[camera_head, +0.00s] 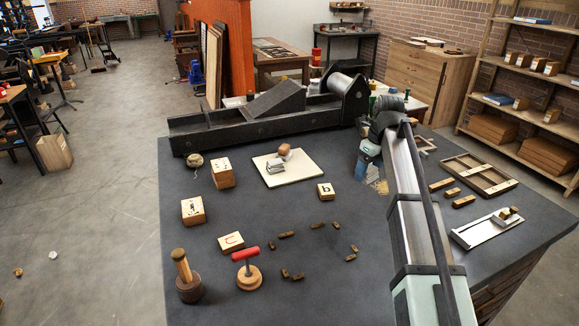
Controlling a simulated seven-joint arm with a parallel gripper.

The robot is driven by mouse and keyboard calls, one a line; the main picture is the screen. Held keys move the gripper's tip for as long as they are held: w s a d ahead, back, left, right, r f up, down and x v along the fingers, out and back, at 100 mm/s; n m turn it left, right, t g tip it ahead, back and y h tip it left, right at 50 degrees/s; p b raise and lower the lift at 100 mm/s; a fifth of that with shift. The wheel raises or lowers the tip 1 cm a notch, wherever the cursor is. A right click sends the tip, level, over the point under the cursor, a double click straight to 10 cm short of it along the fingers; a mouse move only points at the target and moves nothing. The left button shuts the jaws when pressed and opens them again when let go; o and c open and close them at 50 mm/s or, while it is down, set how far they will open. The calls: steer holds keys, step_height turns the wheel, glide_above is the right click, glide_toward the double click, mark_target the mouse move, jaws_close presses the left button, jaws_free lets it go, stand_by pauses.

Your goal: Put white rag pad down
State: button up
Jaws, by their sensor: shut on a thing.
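My gripper (366,172) is over the dark bench top (300,200), right of its middle. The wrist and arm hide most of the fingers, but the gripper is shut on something. A pale tan, ragged patch, which looks like the white rag pad (380,186), shows at the gripper's lower right. It is small and partly hidden by my arm. Whether it touches the bench top is hard to tell.
A white board (295,177) with a metal piece lies left of my gripper. Lettered wooden blocks (222,179), a red-handled tool (247,276) and several small brown pieces (320,225) stand around. A black press (250,115) spans the back. A wooden frame (468,180) lies right.

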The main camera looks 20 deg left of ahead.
steer(key=w+a+n, duration=0.2)
steer(key=w+a, duration=0.1)
steer(key=a, duration=1.5)
steer(key=r, duration=0.1)
glide_above(299, 167)
steer(key=shift+d+f, duration=0.15)
steer(key=shift+f, duration=2.15)
steer(key=shift+d+f, duration=0.1)
steer(key=shift+f, duration=2.15)
steer(key=shift+f, duration=0.15)
steer(key=o, duration=1)
steer(key=shift+m, duration=0.3)
steer(key=r, duration=0.4)
steer(key=d+r, duration=0.1)
steer(key=r, duration=0.7)
steer(key=shift+s+d+r, duration=0.15)
steer(key=shift+s+d, duration=0.2)
steer(key=shift+s, duration=0.05)
